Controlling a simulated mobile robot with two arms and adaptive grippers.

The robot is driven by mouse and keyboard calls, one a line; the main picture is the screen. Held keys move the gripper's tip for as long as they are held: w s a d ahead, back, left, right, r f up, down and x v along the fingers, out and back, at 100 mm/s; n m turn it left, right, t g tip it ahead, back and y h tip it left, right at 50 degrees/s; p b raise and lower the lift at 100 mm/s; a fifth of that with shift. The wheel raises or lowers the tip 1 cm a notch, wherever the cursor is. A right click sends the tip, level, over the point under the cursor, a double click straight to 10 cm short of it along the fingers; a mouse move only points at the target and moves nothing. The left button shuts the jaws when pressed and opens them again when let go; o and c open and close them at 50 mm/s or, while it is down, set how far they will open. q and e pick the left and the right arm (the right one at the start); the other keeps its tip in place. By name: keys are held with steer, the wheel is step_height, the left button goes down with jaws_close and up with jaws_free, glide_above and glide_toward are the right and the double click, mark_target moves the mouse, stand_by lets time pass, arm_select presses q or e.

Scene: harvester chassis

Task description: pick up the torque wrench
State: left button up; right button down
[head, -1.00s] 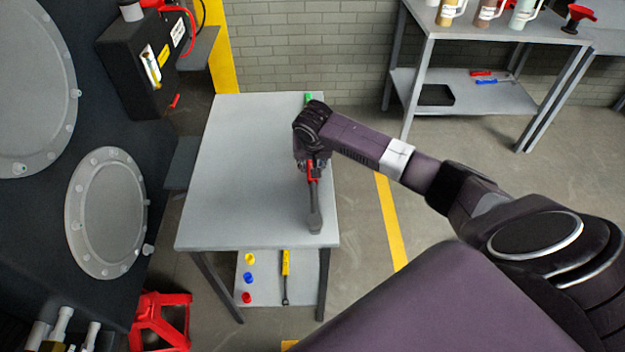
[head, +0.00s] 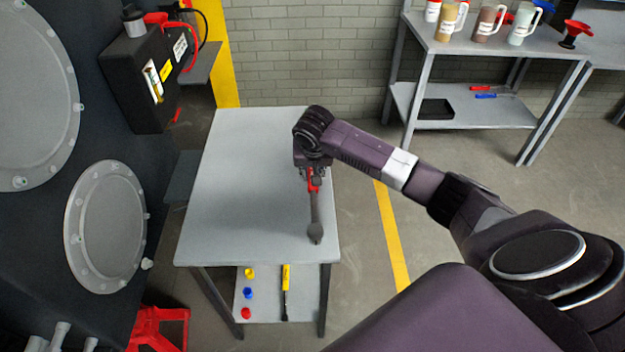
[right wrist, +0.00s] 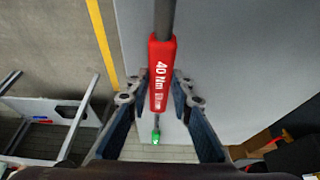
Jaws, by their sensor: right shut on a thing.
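The torque wrench has a red handle (right wrist: 162,75) marked "40 Nm" and a grey shaft (head: 315,208) that runs toward the table's near edge. My right gripper (head: 313,180) is over the right side of the grey table (head: 240,190), shut on the red handle. In the right wrist view its two fingers (right wrist: 160,110) stand on either side of the handle. I cannot tell clearly how far the wrench is above the tabletop. My left gripper is not in view.
A green-tipped piece (right wrist: 155,137) shows beyond the handle. Under the table, a shelf holds a yellow-handled tool (head: 286,280) and several coloured pieces (head: 248,292). A shelf unit (head: 490,50) with jugs stands back right. The dark chassis (head: 110,120) is left. The table's left side is clear.

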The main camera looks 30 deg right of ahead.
step_height(320, 180, up, 18)
steer(key=b, duration=0.1)
steer(key=shift+f, duration=0.15)
steer(key=c, duration=2.2)
jaws_free()
steer(key=shift+c, duration=0.2)
jaws_close()
steer(key=shift+a, duration=0.1)
